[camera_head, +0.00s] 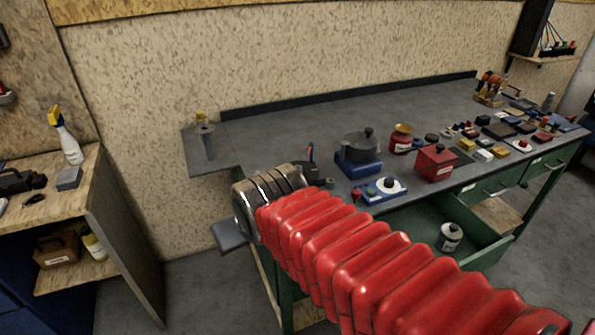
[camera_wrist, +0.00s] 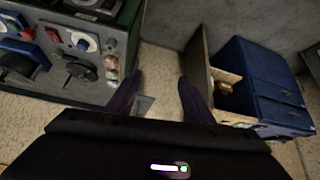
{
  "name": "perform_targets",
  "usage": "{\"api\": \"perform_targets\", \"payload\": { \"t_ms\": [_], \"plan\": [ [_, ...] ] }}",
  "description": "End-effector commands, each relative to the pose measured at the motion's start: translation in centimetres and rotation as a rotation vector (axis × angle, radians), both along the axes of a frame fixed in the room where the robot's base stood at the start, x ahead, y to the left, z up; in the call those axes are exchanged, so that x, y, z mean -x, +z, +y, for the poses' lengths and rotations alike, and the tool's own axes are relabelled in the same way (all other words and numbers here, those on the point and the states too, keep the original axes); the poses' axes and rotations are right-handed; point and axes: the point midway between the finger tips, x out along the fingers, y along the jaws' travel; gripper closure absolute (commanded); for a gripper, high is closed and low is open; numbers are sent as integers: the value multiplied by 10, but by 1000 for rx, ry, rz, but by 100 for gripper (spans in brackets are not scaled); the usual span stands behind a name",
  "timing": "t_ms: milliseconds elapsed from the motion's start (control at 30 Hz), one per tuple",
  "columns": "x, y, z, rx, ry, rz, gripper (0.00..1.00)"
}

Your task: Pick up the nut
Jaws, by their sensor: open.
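I cannot make out a nut for certain in either view. A small yellow-topped item (camera_head: 203,122) stands on the grey ledge (camera_head: 212,160) at the left end of the workbench; it is too small to identify. My gripper (camera_wrist: 160,76) shows in the wrist view as two dark purple fingers, spread apart with nothing between them.
The workbench (camera_head: 290,125) holds a black pot on a blue base (camera_head: 358,155), a red box (camera_head: 435,163) and many small items at right. An open green drawer (camera_head: 420,215) holds a white container (camera_head: 449,237). A wooden cabinet (camera_head: 120,225) stands left, with bare floor between.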

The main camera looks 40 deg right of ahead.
Motion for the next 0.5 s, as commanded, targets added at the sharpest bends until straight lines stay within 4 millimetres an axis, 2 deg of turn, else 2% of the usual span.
{"api": "perform_targets", "payload": {
  "t_ms": [200, 500],
  "plan": [
    [-54, -18, -54, 40, -98, -107, 52],
    [-106, -44, -133, 93, -201, -263, 52]
  ]
}}
